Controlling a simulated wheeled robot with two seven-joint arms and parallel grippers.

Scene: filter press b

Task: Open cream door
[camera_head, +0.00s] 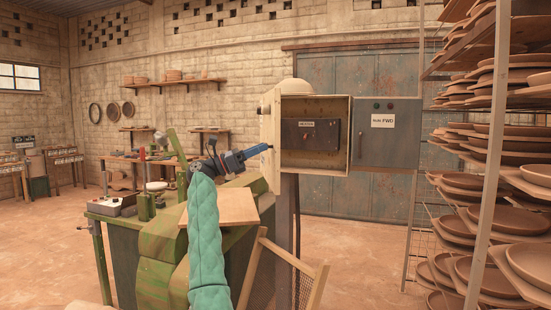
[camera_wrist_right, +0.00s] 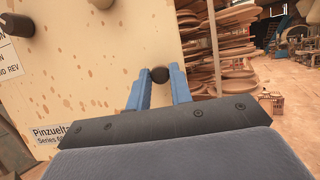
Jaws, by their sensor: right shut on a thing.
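The cream door (camera_head: 268,118) stands swung out at the left side of an open wall-type box, seen nearly edge-on in the head view. In the right wrist view its speckled cream face (camera_wrist_right: 100,75) fills the left, with labels and dark knobs on it. My right gripper (camera_head: 264,150) reaches the door from the left. In the wrist view its blue fingers (camera_wrist_right: 160,76) are shut around a round dark knob (camera_wrist_right: 159,74) near the door's edge. My left gripper is not in view.
The box (camera_head: 346,135) shows a dark inner panel (camera_head: 310,134). A grey door labelled FWD (camera_head: 390,135) is on its right. A green machine (camera_head: 160,235) and wooden board (camera_head: 220,207) lie below my arm. Racks of clay dishes (camera_head: 490,180) fill the right.

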